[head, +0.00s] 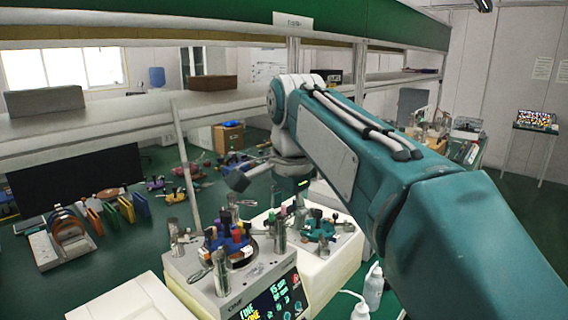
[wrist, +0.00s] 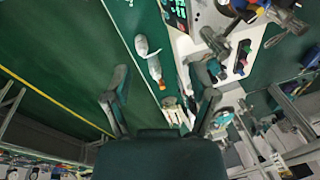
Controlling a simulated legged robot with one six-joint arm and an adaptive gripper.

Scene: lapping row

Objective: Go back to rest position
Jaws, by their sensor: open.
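My gripper (wrist: 162,98) shows in the wrist view with its two dark fingers wide apart and nothing between them. In the head view my teal arm reaches from the lower right up over the bench, and its far end hangs above the bench. The gripper's fingers are hard to make out there. A lapping machine (head: 245,285) with a lit display stands below the arm, with several coloured knobs and metal posts on top. Part of it also shows at the top of the wrist view.
Two white bottles (head: 373,287) stand beside the machine, partly near my arm. A long shelf (head: 80,125) crosses above the bench. Green floor (wrist: 60,60) is open at the left of the wrist view.

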